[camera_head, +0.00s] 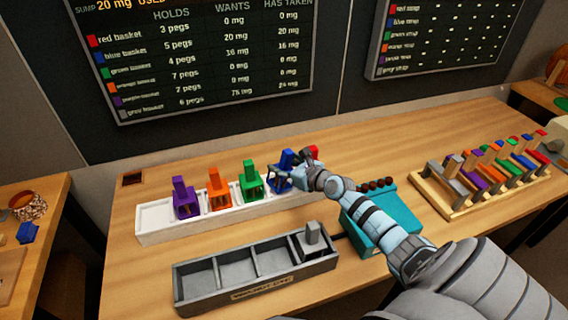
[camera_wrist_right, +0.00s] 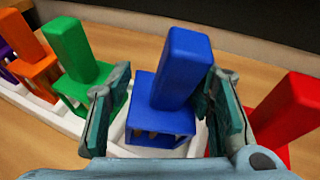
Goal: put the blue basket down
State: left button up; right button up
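The blue basket (camera_head: 282,171) stands upright at its place in the long white tray (camera_head: 160,232), between the green basket (camera_head: 251,180) and the red basket (camera_head: 312,153). My right gripper (camera_head: 298,172) is at the blue basket. In the right wrist view the gripper's fingers (camera_wrist_right: 166,88) stand on either side of the blue basket's tall handle (camera_wrist_right: 182,65). There is a clear gap at the left finger, and the right finger is close beside the handle; I cannot tell whether it touches. My left gripper is not in view.
Orange (camera_head: 218,190) and purple (camera_head: 185,202) baskets stand farther left in the tray. A grey compartment box (camera_head: 215,297) with a grey basket (camera_head: 312,238) is in front. A teal box (camera_head: 383,225) and wooden rack (camera_head: 437,200) are to the right.

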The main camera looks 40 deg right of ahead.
jog(key=shift+w+f, duration=0.1)
jog(key=shift+f, duration=0.15)
jog(key=shift+a+r, duration=0.15)
jog(key=shift+r, duration=0.05)
jog(key=shift+r, duration=0.15)
jog(key=p+v, duration=0.5)
jog(key=v, duration=0.6)
jog(key=shift+s+r, duration=0.15)
jog(key=shift+s, duration=0.2)
